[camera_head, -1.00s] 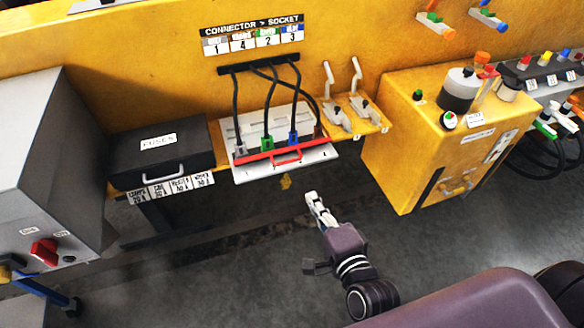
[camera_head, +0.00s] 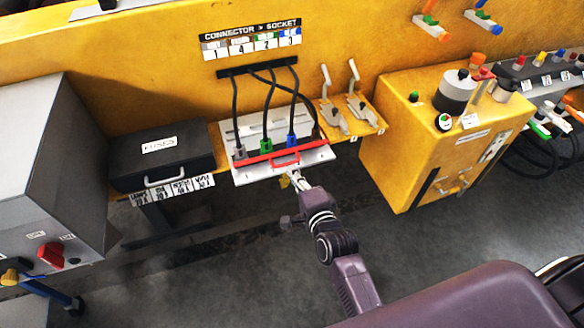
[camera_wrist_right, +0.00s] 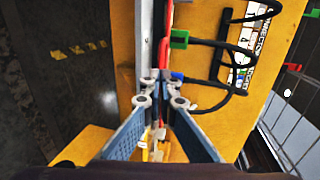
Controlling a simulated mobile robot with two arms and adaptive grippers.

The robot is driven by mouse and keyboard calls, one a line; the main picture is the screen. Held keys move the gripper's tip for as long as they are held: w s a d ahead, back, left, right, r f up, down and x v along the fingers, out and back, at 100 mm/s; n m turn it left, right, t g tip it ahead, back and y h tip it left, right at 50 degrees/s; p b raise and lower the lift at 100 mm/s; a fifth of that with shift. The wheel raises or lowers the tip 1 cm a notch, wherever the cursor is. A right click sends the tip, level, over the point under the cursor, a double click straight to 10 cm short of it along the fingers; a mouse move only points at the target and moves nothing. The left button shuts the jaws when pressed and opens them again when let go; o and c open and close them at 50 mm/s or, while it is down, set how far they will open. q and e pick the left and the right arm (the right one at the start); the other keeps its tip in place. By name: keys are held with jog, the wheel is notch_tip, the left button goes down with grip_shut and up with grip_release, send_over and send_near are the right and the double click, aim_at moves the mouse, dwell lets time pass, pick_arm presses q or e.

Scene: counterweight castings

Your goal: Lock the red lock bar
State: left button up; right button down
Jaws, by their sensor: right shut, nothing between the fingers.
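The red lock bar (camera_head: 255,158) lies across the front of the white socket plate (camera_head: 240,176), below a row of plugged connectors. Its red loop handle sticks out at the front edge. My right gripper (camera_head: 294,174) is shut and empty, with its tips just below the handle at the plate's front edge. I cannot tell whether they touch. In the right wrist view my gripper (camera_wrist_right: 160,92) points at the red bar (camera_wrist_right: 165,52), with the green connector (camera_wrist_right: 180,39) and blue connector (camera_wrist_right: 176,76) beside it. My left gripper is not in view.
A black fuse box (camera_head: 165,155) stands left of the plate. Two silver toggle clamps (camera_head: 340,115) sit to the right, then a yellow cabinet (camera_head: 395,150). A small yellow tag hangs under the plate's front edge. The floor in front is clear.

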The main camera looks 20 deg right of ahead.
aim_at(284, 154)
jog(key=shift+w+f, duration=0.2)
jog(key=shift+w, duration=0.5)
jog(key=shift+w+r, duration=0.1)
jog(key=shift+w, duration=0.85)
jog(key=shift+s+r, duration=0.1)
jog(key=shift+r, duration=0.1)
